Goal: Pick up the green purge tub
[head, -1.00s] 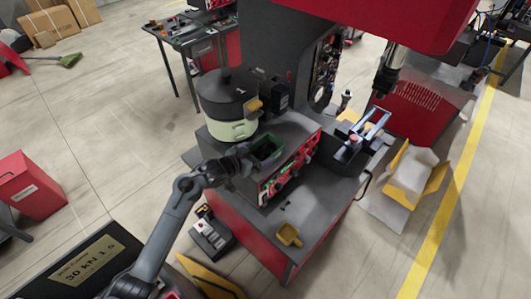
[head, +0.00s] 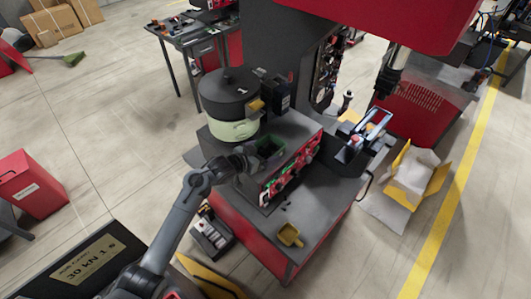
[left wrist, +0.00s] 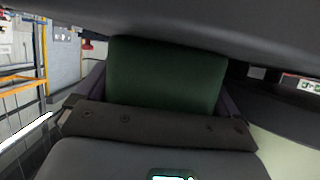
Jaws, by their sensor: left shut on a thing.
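The green purge tub (head: 268,148) is a small dark green open box on the grey machine top, just in front of the bowl feeder. My left gripper (head: 247,158) reaches it from the left and is shut on its near left side. In the left wrist view the tub's dark green wall (left wrist: 168,75) fills the middle, between the fingers of the gripper (left wrist: 160,100). I cannot tell whether the tub's base touches the machine top. My right gripper is not in view.
The bowl feeder (head: 232,130), with a black top and pale green base, stands right behind the tub. A red control panel (head: 290,172) lies along the machine's front right. A yellow scoop (head: 290,235) lies on the lower ledge. A yellow-flapped box (head: 412,172) stands at right.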

